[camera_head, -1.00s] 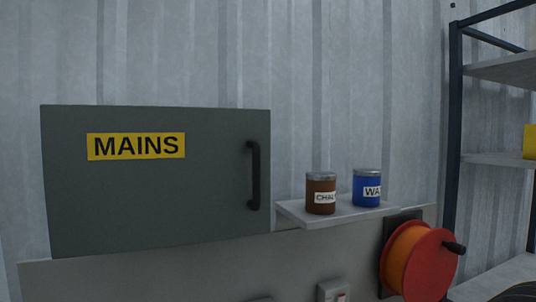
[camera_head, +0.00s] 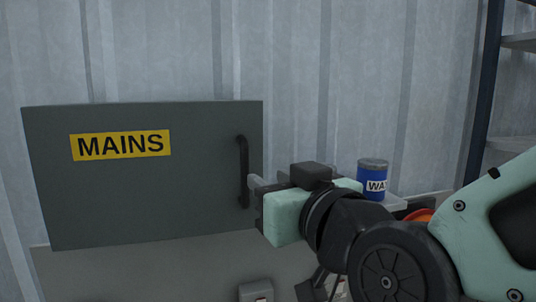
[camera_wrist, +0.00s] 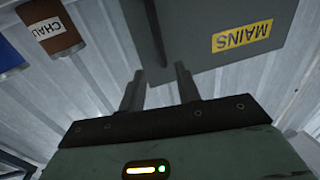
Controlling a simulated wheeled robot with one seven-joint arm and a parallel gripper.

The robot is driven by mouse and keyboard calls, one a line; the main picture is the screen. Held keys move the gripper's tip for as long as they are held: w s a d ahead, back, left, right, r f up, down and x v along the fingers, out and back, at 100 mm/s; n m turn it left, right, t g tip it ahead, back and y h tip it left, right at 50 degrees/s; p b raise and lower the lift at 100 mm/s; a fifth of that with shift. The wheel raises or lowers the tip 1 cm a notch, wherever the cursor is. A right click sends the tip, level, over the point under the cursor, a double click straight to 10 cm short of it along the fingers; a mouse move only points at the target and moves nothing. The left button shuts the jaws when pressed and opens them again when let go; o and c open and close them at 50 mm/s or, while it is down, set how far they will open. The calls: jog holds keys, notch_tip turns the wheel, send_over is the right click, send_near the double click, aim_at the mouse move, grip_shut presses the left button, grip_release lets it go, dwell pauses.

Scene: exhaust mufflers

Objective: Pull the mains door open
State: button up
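The grey mains door (camera_head: 90,200) with its yellow MAINS label (camera_head: 121,145) is closed, flat on its box, in the head view. Its black upright bar handle (camera_head: 243,170) is near the right edge. My gripper (camera_head: 256,184) is just right of the handle's lower half, level with it. In the wrist view, where the door (camera_wrist: 210,30) shows upside down, my gripper's two fingers (camera_wrist: 160,76) are apart, and the handle (camera_wrist: 155,30) lines up with the gap between them. I cannot tell whether the fingertips reach around the handle or touch it.
A blue can (camera_head: 372,178) stands on a small shelf right of the door. A brown can (camera_wrist: 52,30) beside it shows in the wrist view and is hidden by my arm in the head view. A shelf rack (camera_head: 482,110) stands at the right. Left of the handle is clear.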

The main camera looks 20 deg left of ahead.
aim_at(246, 165)
jog(key=p+x, duration=0.4)
jog(key=x, duration=0.7)
jog(key=shift+p, duration=0.3)
grip_shut()
